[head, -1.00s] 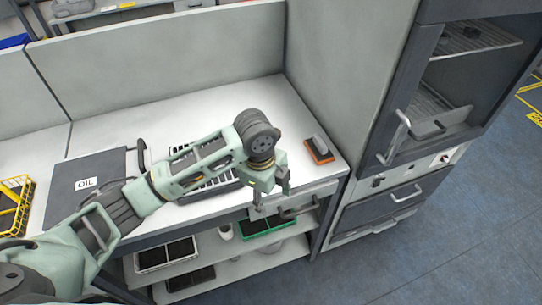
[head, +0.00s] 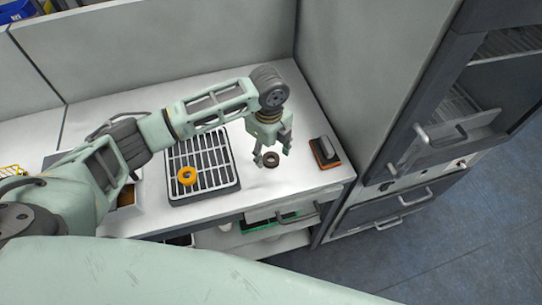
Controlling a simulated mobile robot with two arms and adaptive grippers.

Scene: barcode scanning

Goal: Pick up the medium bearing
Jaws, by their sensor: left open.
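A small dark brown ring, seemingly the bearing (head: 271,160), lies on the white worktop near its front edge. My left gripper (head: 272,155) points down over it, open, with its fingertips to either side of the ring. I cannot tell whether the fingers touch it or how high they are above the worktop. My right gripper is not in view.
The slotted rack (head: 210,188) lies on the worktop left of the gripper. An orange and black brush-like block (head: 325,152) is close on the right. A grey panel (head: 180,45) stands behind. An oven-like cabinet (head: 400,205) is at the right.

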